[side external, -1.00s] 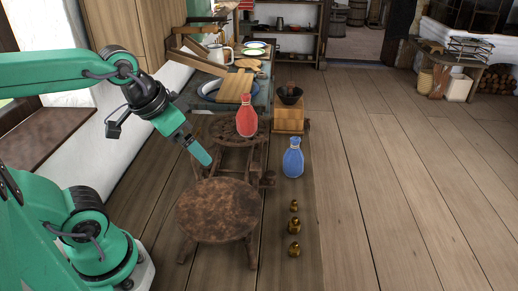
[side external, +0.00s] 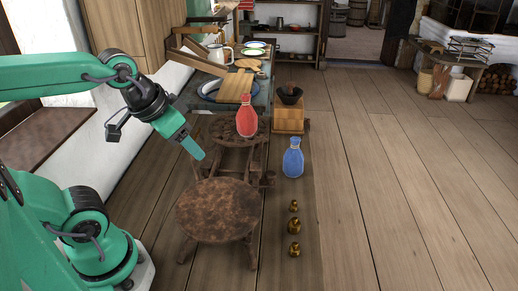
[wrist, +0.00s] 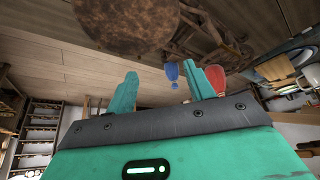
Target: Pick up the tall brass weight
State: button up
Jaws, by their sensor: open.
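Three small brass weights stand in a row on brown boards, right of the round stool, in the side view: a far one (side external: 294,206), a middle one (side external: 294,225) and a near one (side external: 294,250). They are too small for me to tell surely which is the tall one. My gripper (side external: 197,150) is empty in the air above and behind the round stool, up and left of the weights and well apart from them. In the wrist view its two fingers (wrist: 162,88) are spread apart with nothing between them. No weight shows there.
A round brown stool (side external: 217,208) stands left of the weights. A blue vase (side external: 293,160) stands behind them, and a red vase (side external: 246,118) farther back. A black bowl (side external: 290,95) sits on a wooden box (side external: 289,119). The floor to the right is clear.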

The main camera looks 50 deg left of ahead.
jog(key=w+d+f+g, duration=0.1)
jog(key=w+d+g, duration=0.15)
jog(key=w, duration=0.45)
jog(key=n+g, duration=0.2)
jog(key=g, duration=0.1)
send_over(295, 218)
notch_tip(295, 218, down, 14)
jog(key=shift+a, duration=0.15)
jog(key=shift+d+f, duration=0.2)
jog(key=shift+f, duration=1.45)
jog(key=shift+f, duration=0.1)
jog(key=shift+f, duration=2.5)
